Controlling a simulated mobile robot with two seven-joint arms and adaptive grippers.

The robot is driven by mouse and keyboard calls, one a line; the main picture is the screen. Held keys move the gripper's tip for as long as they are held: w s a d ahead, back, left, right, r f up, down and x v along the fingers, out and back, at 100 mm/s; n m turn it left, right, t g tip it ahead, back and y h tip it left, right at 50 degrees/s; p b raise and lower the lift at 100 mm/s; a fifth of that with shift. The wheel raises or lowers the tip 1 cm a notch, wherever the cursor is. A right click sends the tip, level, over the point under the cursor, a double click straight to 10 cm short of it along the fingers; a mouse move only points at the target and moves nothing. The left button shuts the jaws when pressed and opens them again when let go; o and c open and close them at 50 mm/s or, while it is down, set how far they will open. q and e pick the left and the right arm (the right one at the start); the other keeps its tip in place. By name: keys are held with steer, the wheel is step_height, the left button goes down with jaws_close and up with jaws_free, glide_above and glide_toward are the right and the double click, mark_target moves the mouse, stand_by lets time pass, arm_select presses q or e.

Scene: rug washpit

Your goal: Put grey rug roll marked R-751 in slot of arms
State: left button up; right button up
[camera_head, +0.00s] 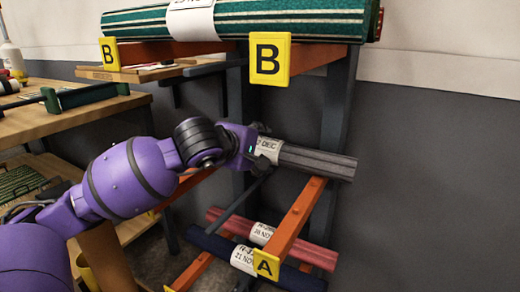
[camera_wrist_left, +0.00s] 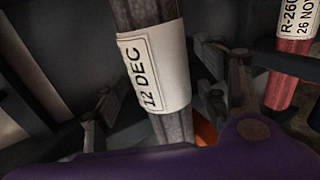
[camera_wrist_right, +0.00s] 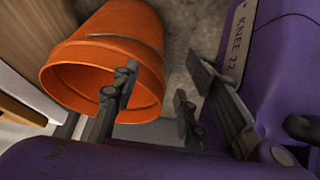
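A grey rug roll (camera_head: 318,162) lies slightly tilted over the orange arms marked A (camera_head: 298,216). Its white label reads 12 DEC in the left wrist view (camera_wrist_left: 155,70); the R number cannot be read. My left gripper (camera_head: 262,150) is at the roll's labelled part. In the left wrist view its fingers stand on either side of the roll, with narrow gaps, so it looks open around it. The roll's far left part is hidden behind my gripper. My right gripper (camera_wrist_right: 153,100) is open and empty, low down in front of an orange pot (camera_wrist_right: 100,60).
A pink roll (camera_head: 318,256) and a dark blue roll (camera_head: 212,244) lie below the A arms. A wooden bench (camera_head: 60,118) stands left. The wall at right is clear.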

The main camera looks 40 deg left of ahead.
arm_select(q)
steer(key=shift+s+f, duration=0.1)
steer(key=v, duration=1.2)
steer(key=shift+a, duration=0.1)
